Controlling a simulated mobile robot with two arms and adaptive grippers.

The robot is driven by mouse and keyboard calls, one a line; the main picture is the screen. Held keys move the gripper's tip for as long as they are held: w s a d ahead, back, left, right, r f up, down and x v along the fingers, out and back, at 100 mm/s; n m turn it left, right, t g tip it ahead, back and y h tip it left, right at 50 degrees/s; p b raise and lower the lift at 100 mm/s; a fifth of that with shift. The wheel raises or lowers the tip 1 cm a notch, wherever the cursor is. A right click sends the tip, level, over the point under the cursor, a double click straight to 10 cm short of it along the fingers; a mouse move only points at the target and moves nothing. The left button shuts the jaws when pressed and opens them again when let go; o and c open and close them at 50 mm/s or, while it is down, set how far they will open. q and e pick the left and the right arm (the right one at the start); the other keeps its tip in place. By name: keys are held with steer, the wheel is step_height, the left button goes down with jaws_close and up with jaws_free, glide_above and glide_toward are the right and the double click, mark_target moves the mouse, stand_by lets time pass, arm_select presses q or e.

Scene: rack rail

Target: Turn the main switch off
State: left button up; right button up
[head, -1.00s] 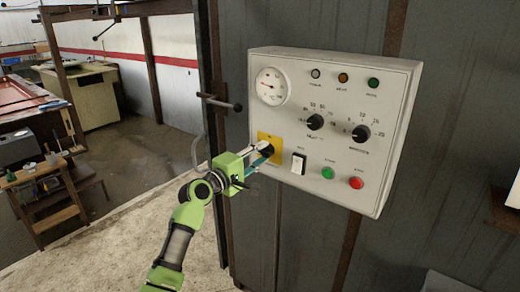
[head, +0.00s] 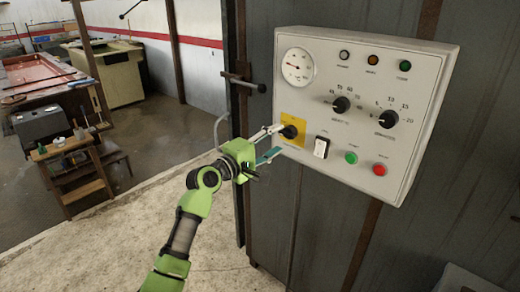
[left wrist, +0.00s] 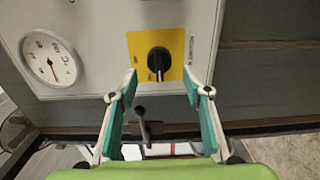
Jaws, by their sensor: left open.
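The main switch (head: 289,131) is a black rotary knob on a yellow plate (head: 297,122) at the lower left of a pale control panel (head: 345,69). In the left wrist view the black knob (left wrist: 159,61) sits on its yellow plate (left wrist: 178,42), upright in that picture. My left gripper (head: 271,144) is open in front of the knob. My right gripper is not in view.
The panel also bears a round gauge (head: 298,67), two black dials (head: 341,104), a rocker switch (head: 321,147), a green button (head: 351,157) and a red button (head: 379,169). A dark lever handle (head: 246,83) juts out left of the panel.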

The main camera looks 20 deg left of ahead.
arm_select(q)
steer(key=v, duration=0.7)
steer(key=shift+s, duration=0.4)
steer(key=shift+a, duration=0.1)
